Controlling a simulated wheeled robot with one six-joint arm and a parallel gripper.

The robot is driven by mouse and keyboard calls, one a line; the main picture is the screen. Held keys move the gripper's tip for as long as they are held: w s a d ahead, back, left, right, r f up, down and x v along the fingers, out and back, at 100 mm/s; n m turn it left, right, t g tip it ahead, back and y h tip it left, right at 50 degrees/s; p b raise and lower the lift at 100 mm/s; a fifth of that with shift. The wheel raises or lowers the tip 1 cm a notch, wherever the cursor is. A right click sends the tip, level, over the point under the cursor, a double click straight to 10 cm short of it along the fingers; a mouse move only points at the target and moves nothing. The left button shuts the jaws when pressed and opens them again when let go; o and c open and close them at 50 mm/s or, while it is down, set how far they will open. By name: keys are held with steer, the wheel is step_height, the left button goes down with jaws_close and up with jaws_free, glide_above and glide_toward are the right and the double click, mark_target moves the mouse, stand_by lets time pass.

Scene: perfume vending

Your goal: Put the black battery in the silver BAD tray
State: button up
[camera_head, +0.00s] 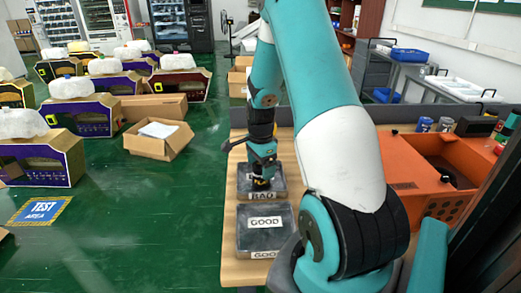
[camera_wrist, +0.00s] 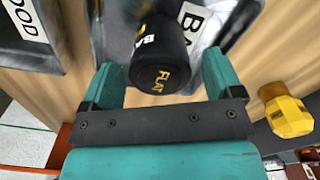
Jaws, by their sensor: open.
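The black battery (camera_wrist: 162,62), with yellow "FLAT" lettering on its end, is between my gripper's two fingers in the wrist view. The silver BAD tray (camera_head: 278,172) lies on the wooden table, farther from the camera than the GOOD tray (camera_head: 265,238). The BAD tray's white label (camera_wrist: 197,22) shows behind the battery in the wrist view. My gripper (camera_head: 262,182) is over the BAD tray, pointing down. Its fingers (camera_wrist: 162,80) are spread, one on each side of the battery. I cannot tell whether the battery touches the tray floor.
A yellow faceted object (camera_wrist: 290,115) is right of my gripper in the wrist view. Cardboard boxes (camera_head: 158,137) sit on the green floor at left.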

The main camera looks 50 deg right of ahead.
step_height(320, 180, up, 10)
steer(key=shift+f+b, duration=0.15)
steer(key=shift+b, duration=0.3)
steer(key=a+r+n+t+y, duration=0.1)
steer(key=a+r+n, duration=0.2)
steer(key=a+n, duration=0.5)
steer(key=a+r+n+y, duration=0.1)
steer(key=a+r+n, duration=0.3)
steer(key=a, duration=0.9)
steer(key=s+a+r+n+g+y, duration=0.1)
steer(key=s+a+r+n+y, duration=0.1)
steer(key=s+a+n, duration=1.3)
steer(key=a+r+n, duration=0.1)
steer(key=a+n, duration=0.1)
steer(key=n, duration=0.1)
steer(key=shift+a+r, duration=0.2)
steer(key=shift+a, duration=0.2)
